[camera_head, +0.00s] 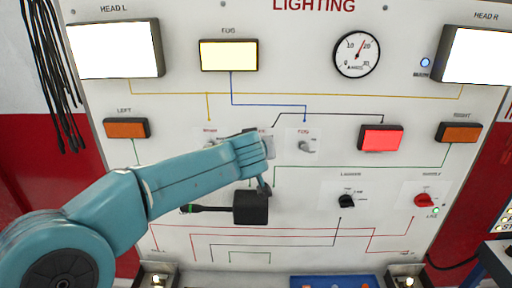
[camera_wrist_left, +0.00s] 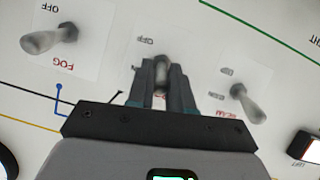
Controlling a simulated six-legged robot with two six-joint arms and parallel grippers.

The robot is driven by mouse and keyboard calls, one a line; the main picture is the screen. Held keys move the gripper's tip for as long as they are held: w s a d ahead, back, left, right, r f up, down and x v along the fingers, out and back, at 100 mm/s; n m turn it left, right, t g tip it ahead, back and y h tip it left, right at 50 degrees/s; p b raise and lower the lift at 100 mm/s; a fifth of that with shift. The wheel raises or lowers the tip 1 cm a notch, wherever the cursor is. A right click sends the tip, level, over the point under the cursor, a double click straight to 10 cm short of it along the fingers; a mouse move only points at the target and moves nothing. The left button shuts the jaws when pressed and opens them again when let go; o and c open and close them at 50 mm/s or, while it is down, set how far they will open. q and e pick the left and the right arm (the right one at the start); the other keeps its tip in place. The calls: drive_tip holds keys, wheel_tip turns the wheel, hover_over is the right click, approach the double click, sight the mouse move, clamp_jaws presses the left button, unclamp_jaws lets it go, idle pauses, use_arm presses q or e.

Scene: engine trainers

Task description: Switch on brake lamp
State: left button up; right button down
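My left arm reaches in from the left in the head view, its gripper (camera_head: 262,146) at the panel's middle switch, which it hides there. In the left wrist view, the two fingers of the left gripper (camera_wrist_left: 162,72) stand close on either side of the middle toggle lever (camera_wrist_left: 161,70), with no clear gap. Part of an OFF label shows beside it. A black line runs from the middle switch to the red lamp (camera_head: 381,138), which glows bright red. My right gripper is out of view.
The fog toggle (camera_head: 307,146) is right of my gripper; the head lamp toggle (camera_wrist_left: 246,102) is on its other side. A black stalk box (camera_head: 250,208) sits just below. The fog lamp (camera_head: 229,55) and both headlamps (camera_head: 115,50) (camera_head: 478,55) are bright. The orange side lamps (camera_head: 126,128) look dull.

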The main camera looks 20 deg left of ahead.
use_arm(q)
drive_tip(key=o, duration=0.4)
drive_tip(key=shift+c, duration=0.2)
drive_tip(key=v, duration=1.6)
drive_tip(key=shift+r+b, duration=0.15)
drive_tip(key=shift+b, duration=0.15)
drive_tip(key=shift+d, duration=0.1)
